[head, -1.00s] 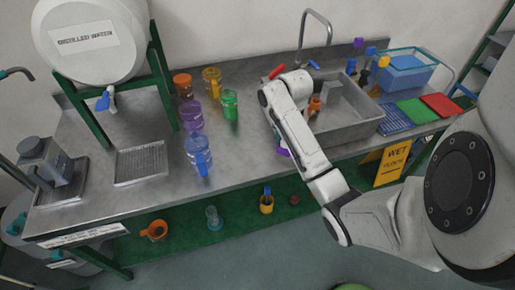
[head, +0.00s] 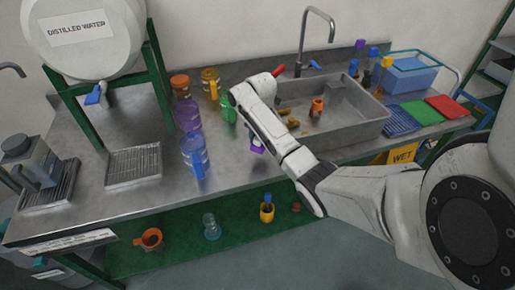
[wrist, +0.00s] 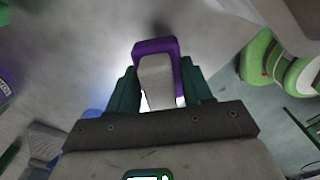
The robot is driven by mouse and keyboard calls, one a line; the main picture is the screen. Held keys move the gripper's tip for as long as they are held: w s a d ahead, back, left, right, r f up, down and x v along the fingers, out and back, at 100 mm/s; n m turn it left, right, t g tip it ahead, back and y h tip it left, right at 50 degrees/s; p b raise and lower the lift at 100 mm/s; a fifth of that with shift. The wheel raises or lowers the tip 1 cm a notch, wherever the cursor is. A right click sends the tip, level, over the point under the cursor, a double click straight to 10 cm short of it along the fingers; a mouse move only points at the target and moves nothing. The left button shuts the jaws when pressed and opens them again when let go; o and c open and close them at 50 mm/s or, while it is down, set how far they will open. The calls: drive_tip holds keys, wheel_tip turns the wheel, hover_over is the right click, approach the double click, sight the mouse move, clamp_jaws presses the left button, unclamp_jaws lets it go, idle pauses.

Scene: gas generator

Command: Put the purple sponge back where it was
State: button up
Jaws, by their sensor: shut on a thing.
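The purple sponge (head: 257,149) shows as a small purple patch under my arm, left of the sink. In the wrist view the purple sponge (wrist: 156,47) sits at the fingertips, with a pale grey part running back between the dark green fingers. My gripper (wrist: 157,80) is shut on it. In the head view my gripper (head: 256,141) is mostly hidden by my own arm. The sponge is over the steel counter (head: 235,172), near its front edge. I cannot tell whether it touches the counter.
The sink (head: 345,133) is to the right, holding an orange bottle (head: 317,106). Left are blue (head: 195,152), purple (head: 187,117) and green (head: 228,108) jugs. A blue tub (head: 408,75) and coloured mats (head: 420,112) lie farther right.

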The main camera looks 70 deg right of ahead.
sight(258, 147)
drive_tip(key=shift+w+d+f, duration=0.25)
drive_tip(key=shift+w+f, duration=0.35)
drive_tip(key=shift+f, duration=1.8)
drive_tip(key=shift+f, duration=0.2)
drive_tip(key=o, duration=1)
